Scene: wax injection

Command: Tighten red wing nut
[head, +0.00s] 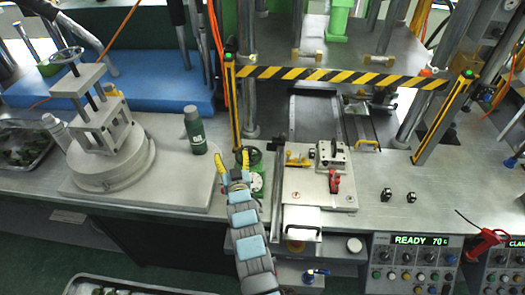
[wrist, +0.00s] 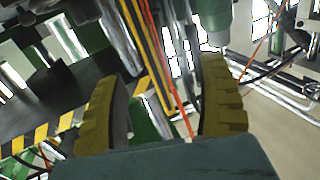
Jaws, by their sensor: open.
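A small red part (head: 335,182), which looks like the red wing nut, sits on the right of the light metal mold plate (head: 305,198) in the head view. Its exact shape is too small to tell. My gripper (head: 232,160) is to the left of the plate, next to the green-topped dial device (head: 256,184), apart from the red part. Its two yellow fingers are spread, also in the wrist view (wrist: 163,100), with nothing held between them. The red part cannot be made out in the wrist view.
A yellow-black striped bar (head: 340,75) spans above the press bay behind the plate. A green bottle (head: 195,132) and a round-based hand press (head: 108,160) stand left. Two small black parts (head: 398,197) lie right of the plate. A control panel reads READY (head: 420,240).

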